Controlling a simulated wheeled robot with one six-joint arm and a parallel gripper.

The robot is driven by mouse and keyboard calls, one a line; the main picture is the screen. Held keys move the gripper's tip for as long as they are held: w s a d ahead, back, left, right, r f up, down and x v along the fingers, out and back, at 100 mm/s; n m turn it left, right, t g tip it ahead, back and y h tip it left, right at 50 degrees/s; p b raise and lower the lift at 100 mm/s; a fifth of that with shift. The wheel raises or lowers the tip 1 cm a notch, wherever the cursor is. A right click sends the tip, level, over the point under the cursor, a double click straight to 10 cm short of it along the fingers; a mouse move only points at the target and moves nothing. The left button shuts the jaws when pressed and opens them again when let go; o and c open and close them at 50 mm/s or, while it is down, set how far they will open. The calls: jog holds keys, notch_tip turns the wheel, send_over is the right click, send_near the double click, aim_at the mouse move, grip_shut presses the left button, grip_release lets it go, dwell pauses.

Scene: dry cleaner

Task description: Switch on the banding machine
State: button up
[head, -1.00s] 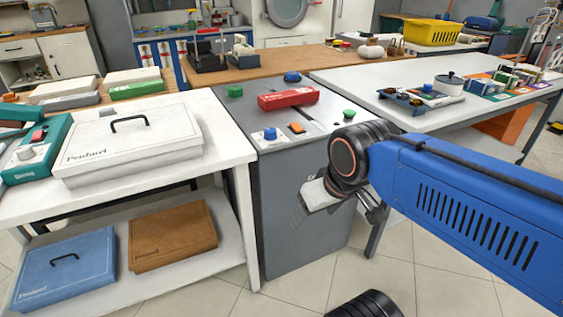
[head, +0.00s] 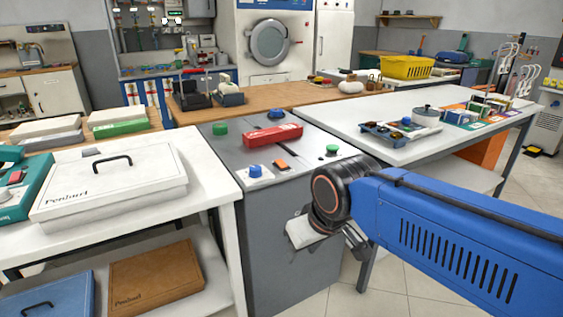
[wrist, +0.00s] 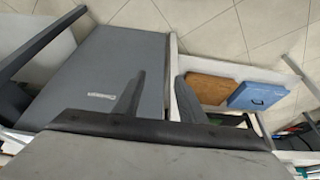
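A grey floor-standing cabinet machine (head: 285,235) stands between two white tables; I take it to be the banding machine, though its label is unreadable. Its top carries a red block (head: 272,134), a blue knob on a white plate (head: 255,171), an orange rocker switch (head: 282,165), green buttons (head: 220,128) (head: 332,150) and a rear blue knob (head: 276,113). My gripper (wrist: 160,77) is open and empty in the wrist view. In the head view it hangs in front of the machine, below its top, fingertips mostly hidden. The wrist view shows the machine's grey front (wrist: 105,75).
The left white table (head: 215,190) holds a white case (head: 110,182) and a green device (head: 22,190); blue and brown cases lie below. The right table (head: 350,110) holds a small tray (head: 400,133) and boxes. Tiled floor (head: 400,285) lies clear at the front.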

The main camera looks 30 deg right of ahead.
jog(key=shift+w+d+r+m, duration=0.2)
jog(key=shift+w+r+m, duration=0.4)
jog(key=shift+w+r, duration=0.4)
grip_shut()
jog(key=w+d+r+m+g, duration=0.1)
jog(key=w+d+r+m, duration=0.3)
jog(key=w, duration=0.5)
jog(key=w+d+r+m, duration=0.4)
jog(key=w+r+m, duration=0.3)
jog(key=w+r, duration=0.2)
jog(key=w+d+r+m+g, duration=0.1)
jog(key=w+d+r+m, duration=0.3)
jog(key=w+r, duration=0.3)
jog(key=shift+w+r+m+g, duration=0.25)
jog(key=shift+w+m+g, duration=0.05)
jog(key=shift+w+m, duration=0.65)
